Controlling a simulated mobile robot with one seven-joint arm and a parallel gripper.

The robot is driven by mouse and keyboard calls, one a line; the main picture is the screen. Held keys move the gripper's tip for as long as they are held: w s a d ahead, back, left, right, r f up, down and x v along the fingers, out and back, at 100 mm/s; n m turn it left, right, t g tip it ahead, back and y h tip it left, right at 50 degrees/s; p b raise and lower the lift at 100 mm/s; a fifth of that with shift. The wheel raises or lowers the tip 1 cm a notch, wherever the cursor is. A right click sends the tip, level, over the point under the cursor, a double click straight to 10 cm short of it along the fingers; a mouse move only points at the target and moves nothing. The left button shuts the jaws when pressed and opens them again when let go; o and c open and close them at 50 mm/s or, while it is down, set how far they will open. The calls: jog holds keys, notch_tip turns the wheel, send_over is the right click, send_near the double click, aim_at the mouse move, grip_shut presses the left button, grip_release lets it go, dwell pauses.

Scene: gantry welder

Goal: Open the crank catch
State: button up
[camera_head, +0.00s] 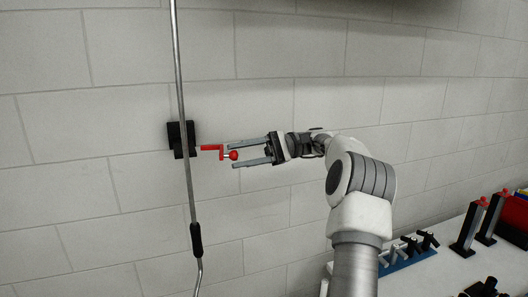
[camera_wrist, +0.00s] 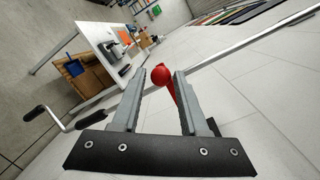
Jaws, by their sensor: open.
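The crank catch is a black block (camera_head: 181,139) on the white block wall, with a red crank arm (camera_head: 212,149) reaching right to a red ball knob (camera_head: 233,155). My gripper (camera_head: 234,155) is open, its two grey fingers pointing left, one above and one below the knob. In the wrist view the red knob (camera_wrist: 160,75) shows between the tips of my open gripper (camera_wrist: 164,80), with the red arm (camera_wrist: 173,92) partly behind the right finger. I cannot tell whether a finger touches the knob. The black block is not clear in the wrist view.
A thin metal rod (camera_head: 181,75) with a black grip (camera_head: 196,240) hangs in front of the catch block. A bench (camera_head: 410,280) at the lower right holds a blue rack (camera_head: 408,258) and several red-topped clamps. Wall around the catch is bare.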

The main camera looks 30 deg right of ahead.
jog(key=d, duration=0.7)
jog(key=shift+s, duration=0.4)
dwell(0.6)
